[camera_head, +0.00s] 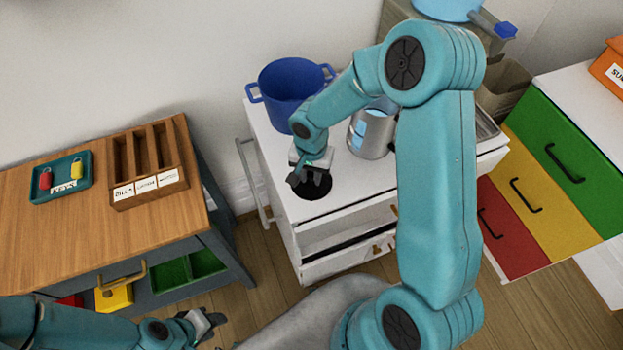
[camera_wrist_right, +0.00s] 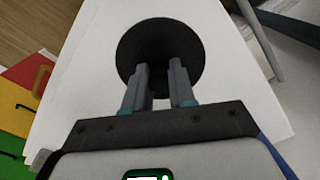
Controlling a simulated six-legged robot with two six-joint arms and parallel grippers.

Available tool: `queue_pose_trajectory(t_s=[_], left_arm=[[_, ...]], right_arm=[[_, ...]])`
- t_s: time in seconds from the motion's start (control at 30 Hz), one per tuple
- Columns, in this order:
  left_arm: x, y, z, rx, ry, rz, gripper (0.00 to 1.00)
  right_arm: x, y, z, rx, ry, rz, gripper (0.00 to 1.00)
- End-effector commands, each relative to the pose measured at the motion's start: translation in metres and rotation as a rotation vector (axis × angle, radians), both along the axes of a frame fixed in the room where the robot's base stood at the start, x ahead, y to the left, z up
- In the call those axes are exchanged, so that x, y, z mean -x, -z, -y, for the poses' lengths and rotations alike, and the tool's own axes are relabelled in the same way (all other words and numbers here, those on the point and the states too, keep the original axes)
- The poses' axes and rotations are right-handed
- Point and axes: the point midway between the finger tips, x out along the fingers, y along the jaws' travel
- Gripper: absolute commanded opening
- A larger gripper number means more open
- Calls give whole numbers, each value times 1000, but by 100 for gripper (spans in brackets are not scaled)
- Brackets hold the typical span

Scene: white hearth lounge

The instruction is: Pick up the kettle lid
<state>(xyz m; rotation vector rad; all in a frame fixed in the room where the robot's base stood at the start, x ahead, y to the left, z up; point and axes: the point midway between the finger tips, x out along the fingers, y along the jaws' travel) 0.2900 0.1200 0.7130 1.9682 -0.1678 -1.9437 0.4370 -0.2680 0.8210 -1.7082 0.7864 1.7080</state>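The kettle lid, a round black disc (camera_head: 314,190), lies flat on the white cabinet top near its front edge. It also shows in the right wrist view (camera_wrist_right: 160,42). My right gripper (camera_head: 311,180) is right over the lid, pointing down. In the wrist view its two fingers (camera_wrist_right: 160,72) stand apart over the lid's near half, with a dark gap between them. Any knob on the lid is not clearly visible. A silver metal vessel (camera_head: 368,147), perhaps the kettle, stands behind, partly hidden by my right arm. My left gripper (camera_head: 208,326) is low at the bottom, away from the cabinet.
A blue pot (camera_head: 289,92) stands at the back left of the white cabinet (camera_head: 278,168). A wooden table (camera_head: 60,240) with a key tray (camera_head: 60,180) and slotted organizer (camera_head: 148,165) is at left. Coloured drawers (camera_head: 545,180) are at right.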

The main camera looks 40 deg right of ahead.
Motion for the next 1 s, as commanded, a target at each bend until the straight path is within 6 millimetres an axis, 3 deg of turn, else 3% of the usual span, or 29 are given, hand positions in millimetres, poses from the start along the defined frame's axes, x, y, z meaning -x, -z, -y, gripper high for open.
queue_pose_trajectory(t_s=[0.27, 0.47, 1.0], left_arm=[[0, 0, 0, 0, 0, 0, 39], [0, 0, 0, 0, 0, 0, 39], [0, 1, 0, 0, 0, 0, 39]], right_arm=[[0, -2, 0, 1, 0, 1, 0], [-1, -19, 0, 2, 0, 4, 0], [-1, -150, 0, 0, -1, 6, 0]])
